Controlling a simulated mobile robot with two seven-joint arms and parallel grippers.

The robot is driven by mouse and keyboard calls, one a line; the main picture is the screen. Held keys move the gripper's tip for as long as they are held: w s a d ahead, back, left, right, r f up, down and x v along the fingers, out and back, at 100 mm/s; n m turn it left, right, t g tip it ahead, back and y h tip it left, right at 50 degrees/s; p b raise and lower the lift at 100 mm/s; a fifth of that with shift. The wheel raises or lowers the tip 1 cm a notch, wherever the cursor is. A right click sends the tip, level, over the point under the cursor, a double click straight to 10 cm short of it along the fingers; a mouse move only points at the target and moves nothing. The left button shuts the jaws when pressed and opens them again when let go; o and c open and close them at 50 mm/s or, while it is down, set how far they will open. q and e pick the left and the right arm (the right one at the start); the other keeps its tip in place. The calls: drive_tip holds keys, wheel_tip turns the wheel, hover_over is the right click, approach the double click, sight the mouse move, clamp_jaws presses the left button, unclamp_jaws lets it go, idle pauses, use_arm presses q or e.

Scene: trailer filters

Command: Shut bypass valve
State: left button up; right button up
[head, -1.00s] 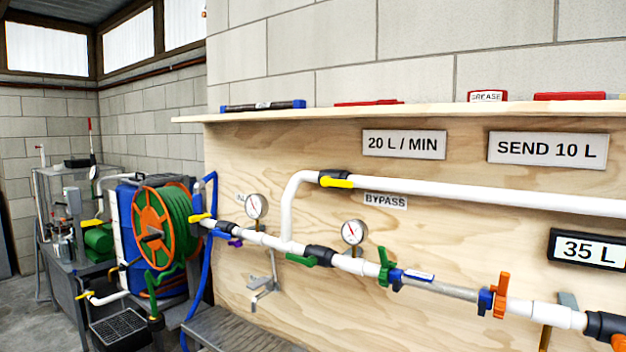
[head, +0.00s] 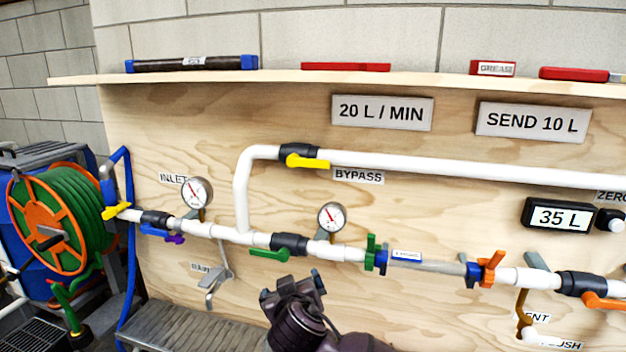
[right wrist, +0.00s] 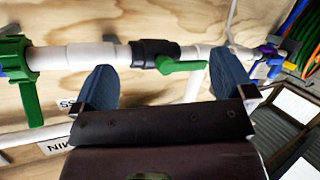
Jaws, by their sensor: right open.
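The bypass valve (head: 300,152) is a black body on the upper white pipe, above the BYPASS label. Its yellow handle (head: 307,162) lies roughly along the pipe, pointing right. My right gripper (head: 291,284) is in front of the board, below the lower pipe and well below the yellow handle, touching nothing that I can see. In the right wrist view my right gripper (right wrist: 164,78) has its two blue fingers wide apart with nothing held; a green valve handle (right wrist: 183,66) shows beyond the gap. The bypass handle cannot be made out there. My left gripper is not in view.
The lower pipe carries a green-handled valve (head: 270,254), gauges (head: 331,217), a green clamp (head: 371,252) and an orange clamp (head: 491,268). A shelf (head: 280,78) runs above. A hose reel (head: 50,215) stands left. The board around the bypass handle is clear.

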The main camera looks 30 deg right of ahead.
wheel_tip(320, 180, up, 12)
drive_tip(key=w+m+h+p, duration=0.2)
drive_tip(key=m+h, duration=0.1)
drive_tip(key=m+g+h+p, duration=0.1)
drive_tip(key=m+h+p, duration=0.1)
drive_tip(key=m+h, duration=0.25)
approach(308, 163)
drive_tip(key=shift+m, duration=0.45)
drive_tip(key=p+x, duration=0.2)
drive_tip(key=x, duration=0.8)
drive_tip(key=shift+w+d, duration=0.15)
drive_tip(key=shift+d, duration=0.05)
drive_tip(key=shift+c, duration=0.2)
